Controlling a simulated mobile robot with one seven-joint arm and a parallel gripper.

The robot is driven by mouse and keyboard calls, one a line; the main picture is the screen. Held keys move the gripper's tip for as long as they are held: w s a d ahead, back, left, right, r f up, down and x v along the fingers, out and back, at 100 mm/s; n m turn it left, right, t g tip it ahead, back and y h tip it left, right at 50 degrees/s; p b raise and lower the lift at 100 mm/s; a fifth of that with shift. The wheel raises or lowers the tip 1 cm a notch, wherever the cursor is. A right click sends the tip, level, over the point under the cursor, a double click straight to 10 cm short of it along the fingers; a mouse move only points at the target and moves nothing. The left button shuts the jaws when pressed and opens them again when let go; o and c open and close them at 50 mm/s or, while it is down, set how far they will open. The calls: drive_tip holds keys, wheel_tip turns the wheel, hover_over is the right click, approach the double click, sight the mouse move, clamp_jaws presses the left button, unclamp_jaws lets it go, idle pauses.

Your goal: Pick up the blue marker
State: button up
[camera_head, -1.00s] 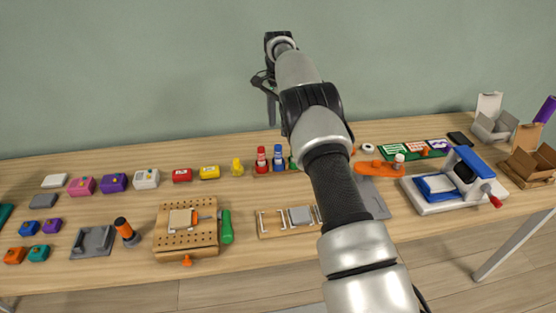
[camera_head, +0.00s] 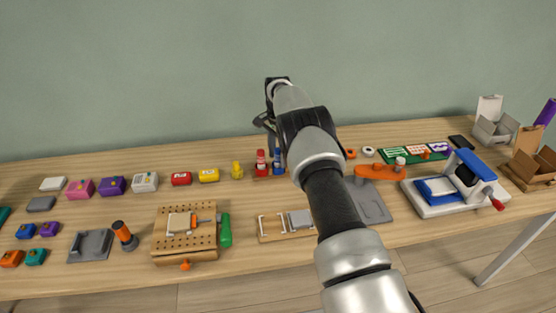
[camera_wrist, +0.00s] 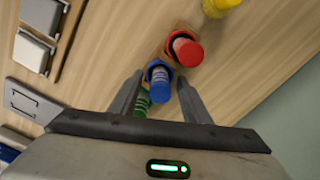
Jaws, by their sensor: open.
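The blue marker (camera_head: 278,160) stands upright in a wooden holder (camera_head: 262,172) near the back of the table, just right of the red marker (camera_head: 261,162). In the wrist view the blue marker (camera_wrist: 159,83) shows its top between the fingertips of my gripper (camera_wrist: 158,84). The gripper is open, with one finger on each side of the marker and no visible grip on it. The green marker (camera_wrist: 142,103) is below it in that view, partly hidden by my gripper. In the head view my arm covers the holder's right end.
The red marker (camera_wrist: 186,50) is close beside the blue one in the wrist view. A yellow object (camera_head: 237,170) stands left of the holder. A wooden rack with grey parts (camera_head: 272,227) lies in front. Bare table lies between them.

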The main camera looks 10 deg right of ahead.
drive_tip(key=shift+c, duration=0.4)
drive_tip(key=c, duration=0.9)
drive_tip(key=shift+r, duration=0.15)
drive_tip(key=shift+c, duration=0.2)
